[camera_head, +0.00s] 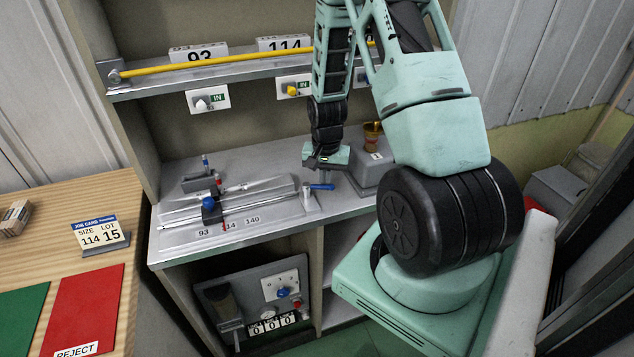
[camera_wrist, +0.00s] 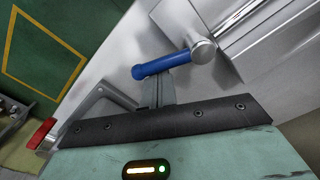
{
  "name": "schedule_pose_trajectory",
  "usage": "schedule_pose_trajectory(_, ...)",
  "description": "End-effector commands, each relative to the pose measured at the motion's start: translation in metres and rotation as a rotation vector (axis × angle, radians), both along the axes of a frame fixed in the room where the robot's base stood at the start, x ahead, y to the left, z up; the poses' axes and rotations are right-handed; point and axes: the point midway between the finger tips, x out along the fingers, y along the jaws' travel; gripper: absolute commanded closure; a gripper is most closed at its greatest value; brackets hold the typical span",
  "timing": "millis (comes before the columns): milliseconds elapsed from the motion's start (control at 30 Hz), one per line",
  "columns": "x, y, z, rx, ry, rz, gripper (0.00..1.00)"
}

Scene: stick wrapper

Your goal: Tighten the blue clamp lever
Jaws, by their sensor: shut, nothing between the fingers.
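The blue clamp lever (camera_head: 321,187) sits at the right end of the silver sizing rails on the bench. In the wrist view the lever (camera_wrist: 160,66) extends left from its round silver pivot (camera_wrist: 203,50). My gripper (camera_head: 325,174) is just above the lever in the head view. In the wrist view its narrow shut fingers (camera_wrist: 160,92) are empty, beside the lever's near side. They look very close to it; I cannot tell whether they touch.
A blue-knobbed slider (camera_head: 210,211) with a red pointer stands near the 114 mark. A grey block with a brass cup (camera_head: 373,135) is right of my gripper. A shelf with a yellow bar (camera_head: 230,61) runs behind.

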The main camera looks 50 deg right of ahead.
Motion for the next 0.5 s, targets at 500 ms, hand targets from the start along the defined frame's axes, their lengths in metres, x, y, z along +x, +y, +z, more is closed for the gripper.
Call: schedule_pose_trajectory(500, -0.0076, 0.006, -0.0001, 0.0, 0.001, 0.001, 1.0)
